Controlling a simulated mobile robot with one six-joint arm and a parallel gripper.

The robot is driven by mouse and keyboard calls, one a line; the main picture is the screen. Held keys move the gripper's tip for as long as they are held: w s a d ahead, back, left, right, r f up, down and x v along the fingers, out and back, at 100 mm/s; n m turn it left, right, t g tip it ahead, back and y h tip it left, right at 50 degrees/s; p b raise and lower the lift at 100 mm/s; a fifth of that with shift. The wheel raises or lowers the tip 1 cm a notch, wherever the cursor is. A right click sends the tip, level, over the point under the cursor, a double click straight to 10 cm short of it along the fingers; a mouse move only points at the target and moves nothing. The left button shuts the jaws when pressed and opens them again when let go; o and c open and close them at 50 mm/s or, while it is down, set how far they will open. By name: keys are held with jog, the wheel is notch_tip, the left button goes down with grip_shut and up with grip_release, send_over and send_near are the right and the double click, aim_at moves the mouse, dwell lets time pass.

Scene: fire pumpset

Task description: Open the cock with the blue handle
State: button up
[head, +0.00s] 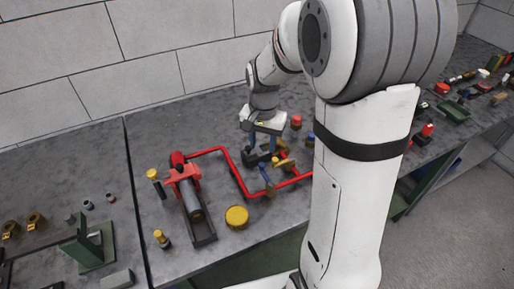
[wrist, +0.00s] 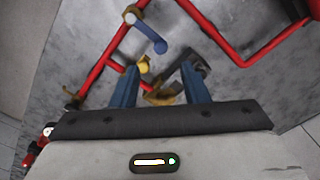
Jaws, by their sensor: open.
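The blue handle (head: 265,174) belongs to a brass cock on the red pipe, at the front of the pumpset. In the wrist view the blue handle (wrist: 148,34) lies beyond my fingertips, slanting down to the right from its brass body (wrist: 130,15). My gripper (head: 262,148) is open, with two blue fingers pointing down over the pipework behind the blue handle. In the wrist view my gripper (wrist: 160,77) shows nothing clamped between its fingers. The fingers and palm partly hide the brass parts below.
A yellow knob (wrist: 143,66) is close to my fingertips, with a dark part (wrist: 196,63) beside the right finger. Red pipe (head: 236,174) runs around the area.

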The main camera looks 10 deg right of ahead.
aim_at(262, 164)
notch_tip(262, 164, down, 8)
jog(key=shift+w+r+p, duration=0.1)
jog(key=shift+p, duration=0.35)
grip_shut()
dwell(0.4)
